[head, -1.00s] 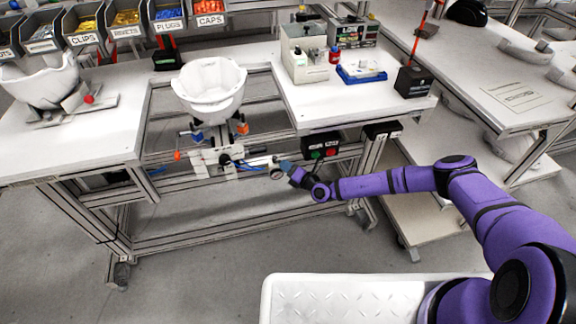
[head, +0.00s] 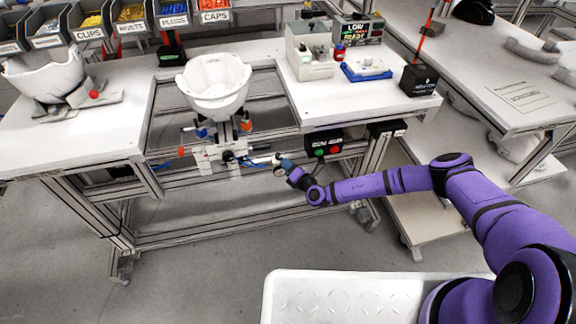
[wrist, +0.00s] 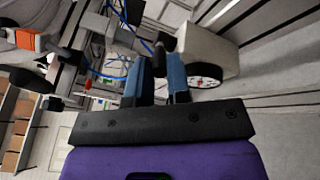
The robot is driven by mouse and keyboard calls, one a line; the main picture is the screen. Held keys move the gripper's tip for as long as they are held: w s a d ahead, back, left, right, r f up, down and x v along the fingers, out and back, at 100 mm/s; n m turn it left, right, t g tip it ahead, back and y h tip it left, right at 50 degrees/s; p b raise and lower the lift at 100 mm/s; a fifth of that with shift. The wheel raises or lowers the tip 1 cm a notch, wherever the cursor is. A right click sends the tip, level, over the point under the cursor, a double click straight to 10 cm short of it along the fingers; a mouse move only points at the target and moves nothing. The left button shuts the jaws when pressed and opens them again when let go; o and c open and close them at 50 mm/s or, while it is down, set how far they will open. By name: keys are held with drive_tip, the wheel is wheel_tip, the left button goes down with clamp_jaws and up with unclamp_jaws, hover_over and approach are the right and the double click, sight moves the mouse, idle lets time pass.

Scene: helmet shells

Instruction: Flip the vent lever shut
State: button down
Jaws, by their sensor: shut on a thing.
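My gripper (head: 283,164) is at the front of the bench, at the right end of the white pipe-and-valve rig (head: 232,158) below the helmet shell (head: 213,86). In the wrist view my gripper (wrist: 161,64) has its two blue fingers around a small dark lever-like part (wrist: 160,55), which I take to be the vent lever. Most of that part is hidden between the fingers, so its angle cannot be told. A pale cylinder with a round gauge face (wrist: 207,74) sits just right of the fingers. In the head view the lever is too small to make out.
A black box with green and red buttons (head: 323,143) hangs under the bench edge, right of the rig. Blue hoses (wrist: 110,72) run close to the fingers. The bench (head: 70,142) has metal frame legs. Open floor (head: 215,255) lies in front.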

drive_tip(key=c, duration=1.1)
unclamp_jaws()
drive_tip(key=v, duration=1)
drive_tip(key=shift+s+d, duration=0.25)
drive_tip(key=shift+s, duration=0.05)
drive_tip(key=shift+d, duration=0.1)
